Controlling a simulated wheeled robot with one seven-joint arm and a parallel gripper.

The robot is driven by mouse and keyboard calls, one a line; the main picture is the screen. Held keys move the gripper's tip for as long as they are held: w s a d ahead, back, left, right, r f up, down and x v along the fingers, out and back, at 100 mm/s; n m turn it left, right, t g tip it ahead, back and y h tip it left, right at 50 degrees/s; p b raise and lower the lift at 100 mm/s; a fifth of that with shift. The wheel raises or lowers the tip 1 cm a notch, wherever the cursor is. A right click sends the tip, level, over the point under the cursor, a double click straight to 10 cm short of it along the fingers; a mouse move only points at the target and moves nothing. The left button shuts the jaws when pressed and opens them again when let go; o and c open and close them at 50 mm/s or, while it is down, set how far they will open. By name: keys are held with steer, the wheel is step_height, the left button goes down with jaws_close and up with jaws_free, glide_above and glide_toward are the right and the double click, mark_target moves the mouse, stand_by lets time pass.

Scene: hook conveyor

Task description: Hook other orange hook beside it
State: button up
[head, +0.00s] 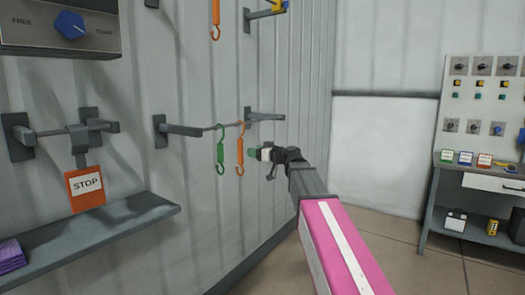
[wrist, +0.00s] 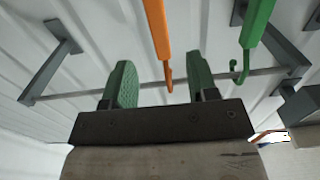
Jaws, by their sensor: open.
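An orange hook (head: 240,152) and a green hook (head: 221,153) hang side by side on the lower bar (head: 210,127). Another orange hook (head: 215,18) hangs higher up, its top cut off by the picture edge. My gripper (head: 254,153) is open, just right of the lower orange hook in the head view. In the wrist view, my gripper (wrist: 163,82) has its green fingers apart, with the curled end of an orange hook (wrist: 160,42) appearing between them. I cannot tell whether they touch. A green hook (wrist: 254,32) is to the right.
Grey brackets (head: 160,130) carry the lower bar on the ribbed wall. An orange STOP sign (head: 86,187) hangs at left above a grey shelf (head: 100,235). A control panel and bench (head: 480,175) stand at right. Floor between is clear.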

mark_target(238, 147)
steer(key=x, duration=1.1)
steer(key=shift+d+r, duration=0.1)
steer(key=shift+r, duration=0.05)
steer(key=shift+c, duration=0.3)
jaws_close()
steer(key=shift+w+r, duration=0.1)
steer(key=shift+r, duration=0.05)
